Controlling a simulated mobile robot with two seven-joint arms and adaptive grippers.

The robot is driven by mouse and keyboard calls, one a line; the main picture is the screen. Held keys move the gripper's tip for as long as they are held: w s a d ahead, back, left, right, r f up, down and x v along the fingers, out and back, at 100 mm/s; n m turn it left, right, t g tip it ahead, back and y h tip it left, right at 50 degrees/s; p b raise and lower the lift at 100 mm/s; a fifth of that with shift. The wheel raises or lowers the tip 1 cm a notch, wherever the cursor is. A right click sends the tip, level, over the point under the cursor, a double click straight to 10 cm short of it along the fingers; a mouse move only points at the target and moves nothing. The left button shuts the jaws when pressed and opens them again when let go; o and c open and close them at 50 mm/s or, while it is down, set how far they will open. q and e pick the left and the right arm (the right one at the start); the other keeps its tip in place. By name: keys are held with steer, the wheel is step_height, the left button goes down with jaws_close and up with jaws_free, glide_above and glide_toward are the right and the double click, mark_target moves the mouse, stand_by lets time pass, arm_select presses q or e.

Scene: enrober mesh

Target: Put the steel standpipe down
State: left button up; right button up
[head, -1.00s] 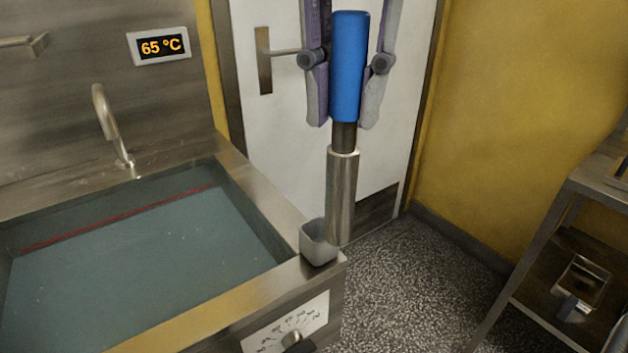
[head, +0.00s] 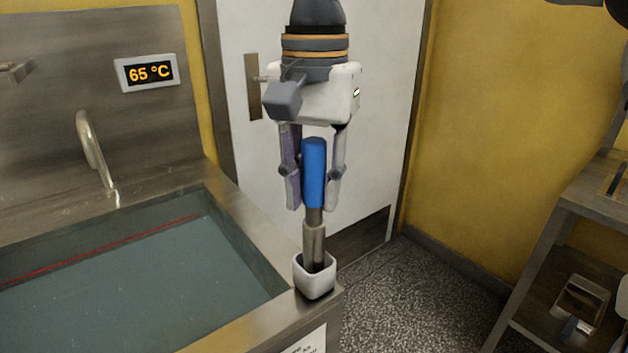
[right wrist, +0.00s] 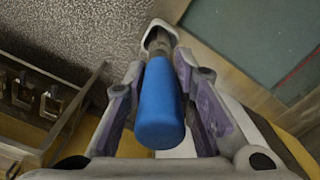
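The steel standpipe (head: 314,240) is upright, with a blue grip (head: 314,172) at its top. Its lower end is inside a small pale square cup (head: 315,288) on the corner of the tank rim; whether it touches the cup's bottom is hidden. My right gripper (head: 314,200) points down with its fingers closed on both sides of the blue grip. The right wrist view shows the blue grip (right wrist: 160,110) between the fingers and the pipe's far end within the cup (right wrist: 158,30). My left gripper is not in view.
A water-filled tank (head: 250,215) with a tap (head: 92,145) lies left of the cup. A 65 °C display (head: 147,72) is on the panel behind. A metal rack (head: 590,190) with a steel container (head: 582,300) stands at right. Speckled floor between is clear.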

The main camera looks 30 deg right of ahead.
steer(key=shift+o, duration=1)
step_height(320, 180, up, 12)
steer(key=shift+r+p, duration=0.15)
steer(key=shift+p, duration=0.35)
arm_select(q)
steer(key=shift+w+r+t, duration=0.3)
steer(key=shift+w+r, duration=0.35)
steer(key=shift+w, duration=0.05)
